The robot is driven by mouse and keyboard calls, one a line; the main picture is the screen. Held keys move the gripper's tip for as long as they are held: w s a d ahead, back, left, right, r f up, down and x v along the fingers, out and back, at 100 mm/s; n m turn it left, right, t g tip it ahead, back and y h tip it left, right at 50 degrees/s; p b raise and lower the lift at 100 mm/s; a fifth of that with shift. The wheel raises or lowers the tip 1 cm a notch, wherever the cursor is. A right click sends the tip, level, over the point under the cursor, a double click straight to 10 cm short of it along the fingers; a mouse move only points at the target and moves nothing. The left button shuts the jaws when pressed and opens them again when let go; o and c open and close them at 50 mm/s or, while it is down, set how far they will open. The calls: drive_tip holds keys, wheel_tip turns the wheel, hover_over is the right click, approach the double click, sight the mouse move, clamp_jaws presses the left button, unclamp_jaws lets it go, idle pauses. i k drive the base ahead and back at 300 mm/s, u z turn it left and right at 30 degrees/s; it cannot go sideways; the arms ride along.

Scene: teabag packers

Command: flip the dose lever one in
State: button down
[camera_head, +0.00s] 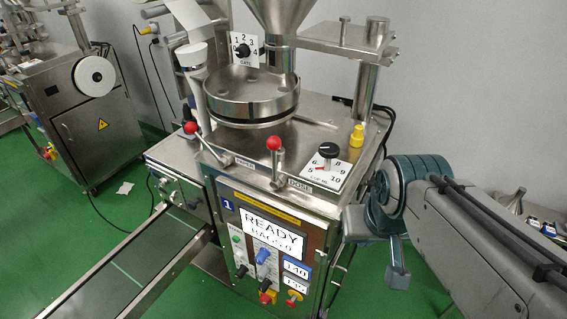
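The dose lever (275,164) is a metal stem with a red ball on top. It stands nearly upright at the front edge of the steel packer marked 1, beside the DOSE label (300,186). A second lever (208,142) with a red ball leans left, by another label (246,162). My grey and teal arm is folded at the right, beside the packer and apart from the dose lever. I cannot make out the fingers of my gripper clearly, nor whether it holds anything.
A black dial (328,151) and a yellow knob (356,137) sit right of the lever. A round steel pan (252,95) stands behind it. The front panel (272,240) reads READY. A conveyor (130,268) runs out at lower left. Another machine (75,120) stands at far left.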

sight(274, 143)
drive_tip(key=k, duration=0.45)
drive_tip(key=u, duration=0.5)
drive_tip(key=i, duration=1)
drive_tip(key=k, duration=0.55)
drive_tip(key=u, duration=0.5)
drive_tip(key=i, duration=0.35)
drive_tip(key=z, duration=0.3)
